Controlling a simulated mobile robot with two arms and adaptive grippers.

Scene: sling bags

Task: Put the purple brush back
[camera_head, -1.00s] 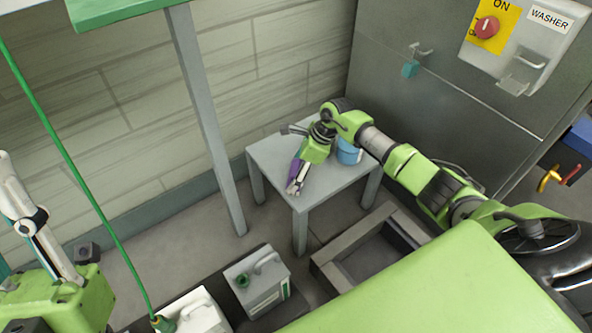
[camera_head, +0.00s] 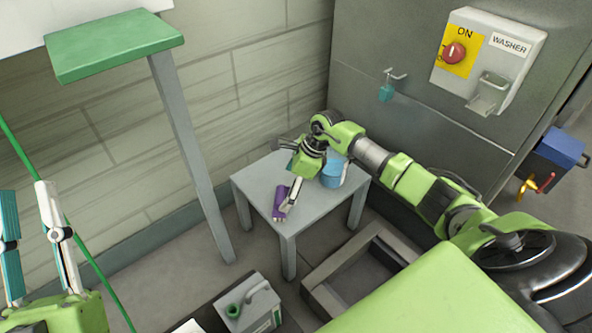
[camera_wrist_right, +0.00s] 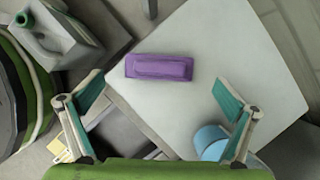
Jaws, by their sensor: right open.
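The purple brush (camera_head: 279,201), a small block, lies on the small grey table (camera_head: 262,182) near its left front edge. In the right wrist view the brush (camera_wrist_right: 160,67) lies flat on the pale tabletop, by its edge. My right gripper (camera_head: 291,197) is over the table at the brush. In its wrist view the right gripper (camera_wrist_right: 160,92) is open, with teal-padded fingers wide apart and nothing held; the brush shows between and beyond the tips. My left gripper (camera_head: 28,188) is at the lower left, open and empty.
A blue container (camera_head: 333,170) stands on the table behind my right gripper, also in the wrist view (camera_wrist_right: 210,142). A grey jug (camera_head: 250,300) stands in front. A grey floor frame (camera_head: 325,305) lies at right. A green-topped stand (camera_head: 115,45) and a washer box (camera_head: 490,60) are nearby.

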